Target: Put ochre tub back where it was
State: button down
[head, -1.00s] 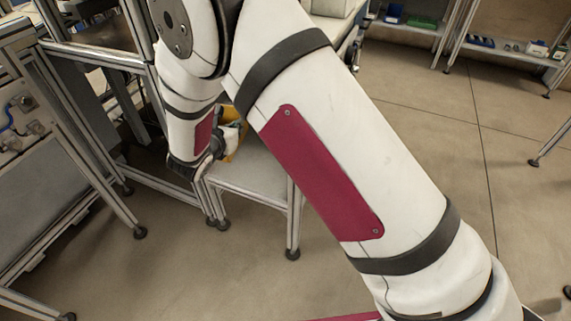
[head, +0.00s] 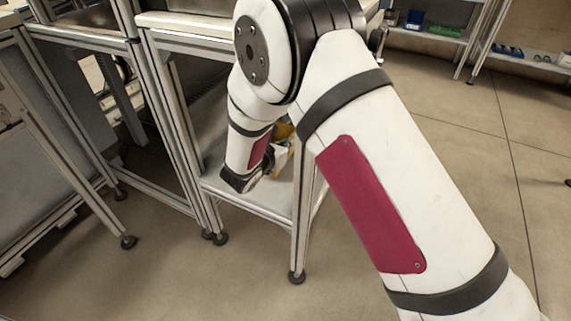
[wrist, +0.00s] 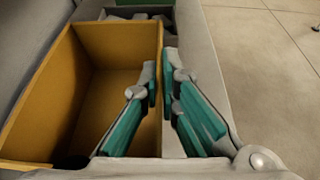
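The ochre tub (wrist: 28,112) is an open, empty-looking box filling the left of the wrist view. My gripper (wrist: 160,72) has teal finger pads on both sides of the tub's right wall, one inside and one outside. The fingers look closed on that wall. In the head view, only a small part of the ochre tub (head: 282,159) shows behind my wrist, over the lower shelf (head: 262,200) of a metal-framed bench. I cannot tell whether the tub rests on the shelf.
A green and grey item (wrist: 140,13) lies just beyond the tub in the wrist view. Bench legs (head: 301,235) stand close to my forearm. Open floor (head: 170,280) lies in front. Shelves with small bins (head: 447,30) stand at the back right.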

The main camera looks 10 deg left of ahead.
aim_at(290, 156)
jog(key=shift+w+d+f+b, duration=0.1)
jog(key=shift+f+b, duration=0.35)
jog(key=shift+f, duration=0.9)
jog(key=shift+d+f+b, duration=0.1)
jog(key=shift+f+b, duration=0.35)
jog(key=shift+f, duration=0.9)
jog(key=shift+f, duration=0.1)
jog(key=shift+a+f, duration=0.1)
jog(key=shift+f, duration=0.05)
jog(key=c, duration=1.8)
grip_release()
jog(key=shift+r, duration=0.2)
